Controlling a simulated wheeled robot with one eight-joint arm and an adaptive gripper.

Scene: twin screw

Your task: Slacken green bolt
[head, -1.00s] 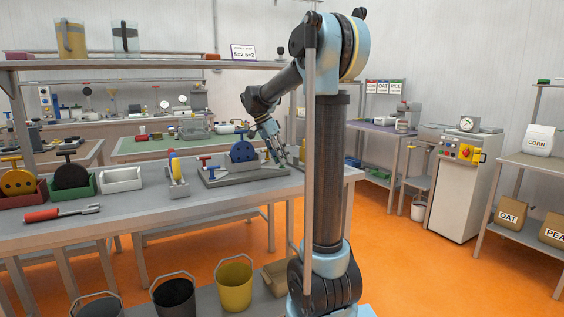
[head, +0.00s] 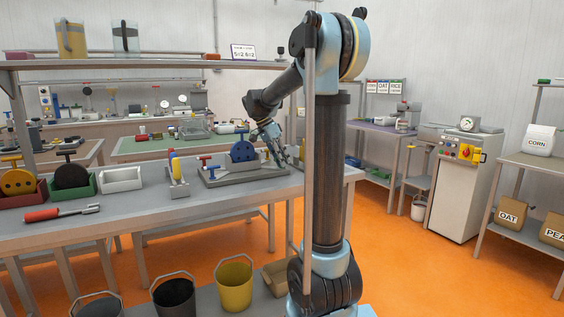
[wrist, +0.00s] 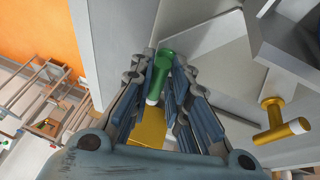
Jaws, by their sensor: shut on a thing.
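In the head view my gripper (head: 278,152) is at the right end of the grey fixture (head: 250,176) on the bench. The green bolt cannot be made out there, and my fingers hide part of the fixture's right end.
A yellow bolt (wrist: 277,118) stands at the right in the wrist view. A red-handled tool (head: 58,213) lies at the left of the bench (head: 140,213).

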